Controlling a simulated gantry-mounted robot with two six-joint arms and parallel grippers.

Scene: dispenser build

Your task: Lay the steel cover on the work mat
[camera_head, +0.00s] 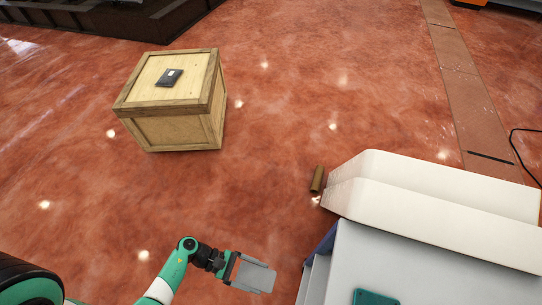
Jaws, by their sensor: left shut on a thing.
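The steel cover (256,276) is a flat grey plate at the bottom middle of the head view. My left gripper (234,268) is shut on its left side and holds it over the red floor, left of the pale bench (400,262). A flat teal piece with rounded corners (375,298) lies on the bench top. The lower frame edge cuts it off, and I cannot tell for sure that it is the work mat. The cover is apart from it. My right gripper is not in view.
A white curved housing (440,200) stands along the back of the bench. A small brown cylinder (317,179) is by its left end. A wooden crate (180,132) with a dark box (168,78) on top stands at the upper left. Open floor lies between.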

